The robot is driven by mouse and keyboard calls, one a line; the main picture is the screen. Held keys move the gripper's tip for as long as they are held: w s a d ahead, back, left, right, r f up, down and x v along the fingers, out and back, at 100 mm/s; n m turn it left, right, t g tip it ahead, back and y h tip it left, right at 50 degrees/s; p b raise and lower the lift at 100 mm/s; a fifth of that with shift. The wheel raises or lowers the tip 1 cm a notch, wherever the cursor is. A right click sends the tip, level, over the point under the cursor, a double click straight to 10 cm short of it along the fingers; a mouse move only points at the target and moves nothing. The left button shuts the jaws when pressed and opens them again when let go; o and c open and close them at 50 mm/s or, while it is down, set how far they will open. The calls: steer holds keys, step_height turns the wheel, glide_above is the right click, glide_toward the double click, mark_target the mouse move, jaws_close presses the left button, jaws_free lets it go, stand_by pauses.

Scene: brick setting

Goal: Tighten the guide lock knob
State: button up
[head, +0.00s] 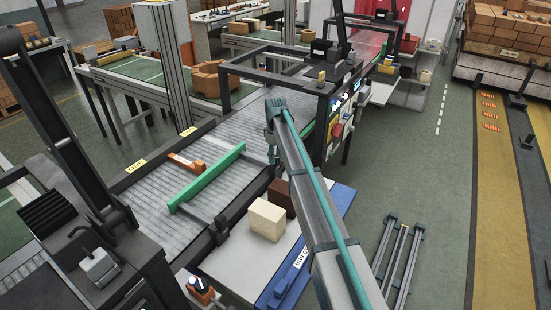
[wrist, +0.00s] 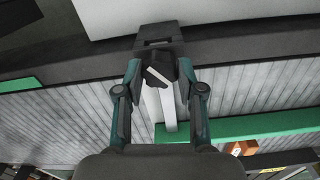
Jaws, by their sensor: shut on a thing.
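My gripper (wrist: 160,68) is shut on the black guide lock knob (wrist: 158,77), with one teal finger on each side of it in the wrist view. The knob sits at the near edge of the roller conveyor, by a pale rod (wrist: 168,106) that runs to the green guide rail (wrist: 248,126). In the head view my gripper (head: 273,156) is at the conveyor's near side frame, by the right end of the green guide rail (head: 207,178). The knob cannot be made out there. How tight it is cannot be told.
An orange block (head: 186,163) lies on the roller conveyor (head: 143,199) beyond the rail. A cream box (head: 267,219) and a dark brown box (head: 281,196) stand close together on the white side table (head: 232,268), below my gripper. A black frame (head: 262,61) spans the conveyor farther back.

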mark_target(276, 157)
steer(key=m+b, duration=0.1)
steer(key=m, duration=0.5)
steer(key=m+b, duration=0.1)
steer(key=m, duration=0.5)
steer(key=shift+m, duration=0.4)
stand_by(0.3)
steer(key=o, duration=1.1)
steer(key=shift+o, duration=0.2)
step_height(276, 157, up, 12)
